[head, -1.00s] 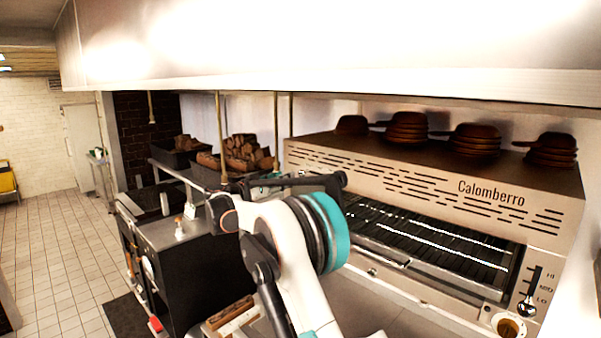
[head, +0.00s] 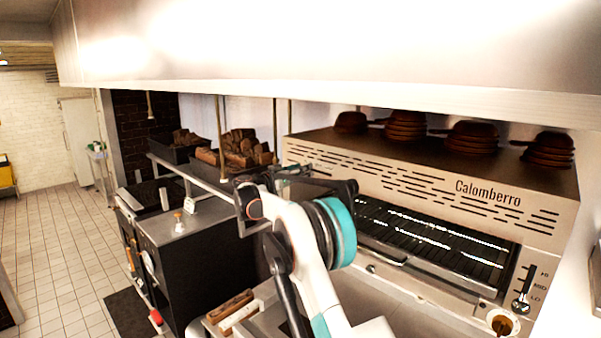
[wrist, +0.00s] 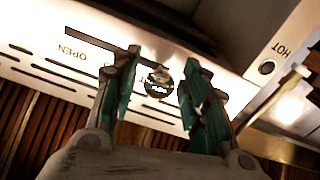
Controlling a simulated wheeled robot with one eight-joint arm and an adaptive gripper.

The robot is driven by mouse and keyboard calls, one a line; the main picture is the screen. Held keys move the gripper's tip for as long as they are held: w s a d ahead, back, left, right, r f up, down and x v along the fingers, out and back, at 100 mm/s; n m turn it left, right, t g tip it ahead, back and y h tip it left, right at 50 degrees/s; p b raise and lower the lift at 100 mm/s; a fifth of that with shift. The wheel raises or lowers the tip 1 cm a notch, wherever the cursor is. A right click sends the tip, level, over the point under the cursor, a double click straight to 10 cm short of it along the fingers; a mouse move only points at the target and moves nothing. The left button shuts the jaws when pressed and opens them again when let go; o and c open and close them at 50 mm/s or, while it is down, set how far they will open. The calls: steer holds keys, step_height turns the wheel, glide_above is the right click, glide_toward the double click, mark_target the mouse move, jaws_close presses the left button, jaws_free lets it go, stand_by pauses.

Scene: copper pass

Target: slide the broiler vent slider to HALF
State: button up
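The vent slider's round shiny knob (wrist: 158,82) shows in the wrist view, by the right end of a dark slot (wrist: 90,40) in a pale metal panel. The word OPEN, upside down, stands below the slot's left part. Other markings are hidden or unreadable behind the fingers. My gripper (wrist: 160,62) is open, one teal finger on each side of the knob, with visible gaps; I cannot tell its depth from the panel. In the head view my gripper (head: 285,175) is at the left end of the broiler (head: 400,187), and the vent slider is hidden.
A second slider knob (head: 521,306) marked HI, MID and LO is on the broiler's right front, near LO. Stacked pans (head: 405,128) sit on top. A steel hood (head: 330,65) overhangs. Black units (head: 200,265) stand left; the tiled floor (head: 50,250) beyond is clear.

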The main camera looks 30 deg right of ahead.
jaws_close()
steer(key=shift+s+d+b, duration=0.3)
steer(key=shift+s+b, duration=0.1)
steer(key=shift+s, duration=0.4)
steer(key=shift+s+d+b, duration=0.25)
steer(key=shift+s+b, duration=0.1)
steer(key=shift+s, duration=0.45)
steer(key=shift+s+d+b, duration=0.3)
steer(key=shift+s+b, duration=0.1)
steer(key=shift+s, duration=0.4)
steer(key=shift+o, duration=1.6)
jaws_free()
glide_toward(318, 172)
steer(key=v, duration=0.6)
steer(key=shift+r, duration=0.1)
